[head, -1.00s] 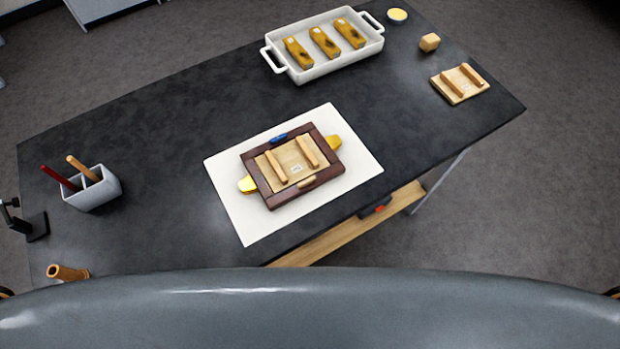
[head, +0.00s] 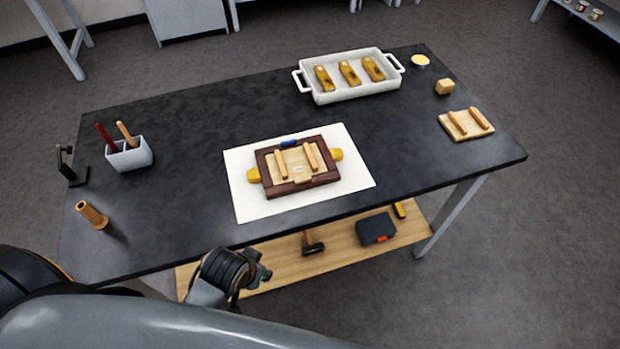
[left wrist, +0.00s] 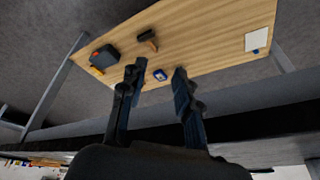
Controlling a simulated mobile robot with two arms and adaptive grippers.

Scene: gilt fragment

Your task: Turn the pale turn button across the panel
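A dark brown wooden frame (head: 265,172) lies on a white sheet (head: 355,178) on the dark workbench. It holds a light wood panel (head: 294,163) with two raised wooden bars. The pale turn button (head: 303,180) shows small at the frame's near side; its exact angle is hard to tell. A blue turn button (head: 289,143) is on the far side. My left gripper (head: 264,274) is in front of the bench's near edge, apart from the frame. In the left wrist view its fingers (left wrist: 159,68) are spread and empty. My right gripper is not in view.
On the bench are a white tray (head: 335,97) of yellow-brown blocks, a grey pen holder (head: 131,157), a wooden cylinder (head: 91,215) and a small panel (head: 453,133). The lower shelf (head: 340,252) holds a dark box (head: 376,229) and a mallet (head: 312,243).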

